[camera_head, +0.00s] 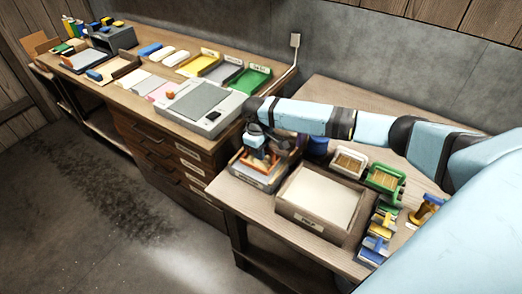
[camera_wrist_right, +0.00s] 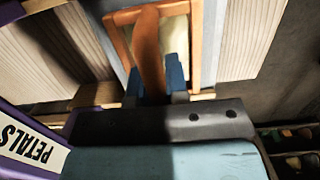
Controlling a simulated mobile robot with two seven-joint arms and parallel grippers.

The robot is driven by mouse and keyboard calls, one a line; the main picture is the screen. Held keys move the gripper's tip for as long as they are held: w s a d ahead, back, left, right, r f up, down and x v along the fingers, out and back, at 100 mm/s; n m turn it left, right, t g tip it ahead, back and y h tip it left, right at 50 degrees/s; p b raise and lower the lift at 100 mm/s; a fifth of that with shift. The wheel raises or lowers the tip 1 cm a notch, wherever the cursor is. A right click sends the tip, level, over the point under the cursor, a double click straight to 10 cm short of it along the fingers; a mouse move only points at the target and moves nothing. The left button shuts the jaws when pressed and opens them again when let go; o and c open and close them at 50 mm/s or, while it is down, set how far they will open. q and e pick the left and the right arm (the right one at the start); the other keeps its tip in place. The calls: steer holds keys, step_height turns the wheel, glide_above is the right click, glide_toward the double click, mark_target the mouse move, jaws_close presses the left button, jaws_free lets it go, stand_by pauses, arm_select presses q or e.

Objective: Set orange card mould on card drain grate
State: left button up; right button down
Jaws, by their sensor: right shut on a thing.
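My right gripper (camera_head: 262,146) reaches down over a small labelled wooden tray (camera_head: 248,179) at the left end of the near table. It is shut on the handle of the orange card mould (camera_head: 252,162). In the right wrist view the mould (camera_wrist_right: 118,40) is an orange frame with a pale panel, its upright handle between my blue fingertips (camera_wrist_right: 158,80). The tray appears to be the card drain grate, but the mould and my gripper hide most of its top. I cannot tell whether the mould touches it. My left gripper is not in view.
A large wooden vat (camera_head: 318,200) with white contents stands right of the tray. A purple tub labelled PETALS (camera_wrist_right: 28,140) is close to my right gripper.

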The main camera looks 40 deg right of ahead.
steer(key=shift+f, duration=0.15)
steer(key=c, duration=1)
jaws_free()
steer(key=shift+c, duration=0.2)
step_height(320, 180, up, 14)
steer(key=w, duration=0.2)
steer(key=s+a+f+t+y+p, duration=0.2)
steer(key=s+a+f+t+y, duration=0.1)
steer(key=s+a+f, duration=0.45)
steer(key=s+a+f+t+y+p, duration=0.2)
steer(key=s+a+f+t, duration=0.15)
steer(key=a+f, duration=0.65)
steer(key=s+r+t+p, duration=0.1)
steer(key=s+t, duration=0.1)
steer(key=s, duration=0.7)
steer(key=s+m+t+h+p, duration=0.1)
steer(key=s+t+p, duration=0.1)
steer(key=s, duration=0.6)
steer(key=shift+s+d+r+t, duration=0.2)
steer(key=shift+s+r+t, duration=0.2)
steer(key=shift+t, duration=0.45)
